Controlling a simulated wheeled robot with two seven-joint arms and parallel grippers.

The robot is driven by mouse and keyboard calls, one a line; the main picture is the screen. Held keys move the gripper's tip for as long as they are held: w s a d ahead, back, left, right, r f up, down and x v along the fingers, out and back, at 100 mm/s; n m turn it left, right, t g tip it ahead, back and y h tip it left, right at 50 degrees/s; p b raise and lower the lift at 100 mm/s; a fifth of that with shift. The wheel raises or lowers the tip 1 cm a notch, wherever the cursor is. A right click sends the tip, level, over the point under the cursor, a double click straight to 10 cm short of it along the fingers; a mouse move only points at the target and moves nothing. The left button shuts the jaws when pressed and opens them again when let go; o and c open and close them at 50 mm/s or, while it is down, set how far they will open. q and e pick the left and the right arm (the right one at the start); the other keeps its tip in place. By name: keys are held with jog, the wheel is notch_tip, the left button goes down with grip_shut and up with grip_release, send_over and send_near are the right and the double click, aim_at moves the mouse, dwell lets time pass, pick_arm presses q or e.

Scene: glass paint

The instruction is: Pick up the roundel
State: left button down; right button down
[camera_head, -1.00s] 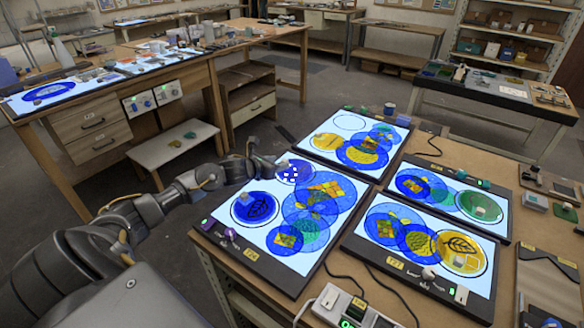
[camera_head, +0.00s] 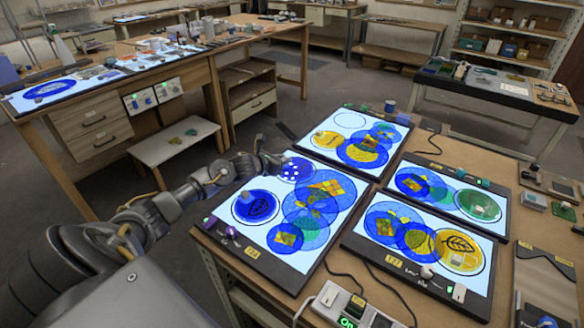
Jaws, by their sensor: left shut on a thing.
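My left gripper (camera_head: 276,162) is at the far left corner of the near left light panel (camera_head: 317,262). It is shut on a small blue roundel (camera_head: 302,170) with white dots, held at the panel's far edge. The fingertips are small and dark, so the exact grip is hard to see. I cannot tell whether the roundel is lifted clear of the panel. My right gripper is out of view.
Overlapping blue, green and yellow discs (camera_head: 317,203) cover the same panel's right part. Other lit panels lie behind (camera_head: 352,122) and to the right (camera_head: 424,232). A small box with a green display (camera_head: 337,305) and cables sit at the front edge.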

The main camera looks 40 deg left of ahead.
pick_arm(q)
jog(key=shift+r, duration=0.15)
jog(key=shift+r+b, duration=0.25)
jog(key=shift+b, duration=0.05)
jog(key=r, duration=0.1)
jog(key=r+b, duration=0.1)
jog(key=shift+s+a+r+b, duration=0.1)
jog(key=shift+a+r+b, duration=0.1)
jog(key=shift+r+b, duration=0.15)
jog(key=s+a+r+b, duration=0.5)
jog(key=s+a+r, duration=0.4)
jog(key=a, duration=0.1)
jog(key=shift+r+b, duration=0.25)
jog(key=shift+b, duration=0.1)
jog(key=shift+a, duration=0.1)
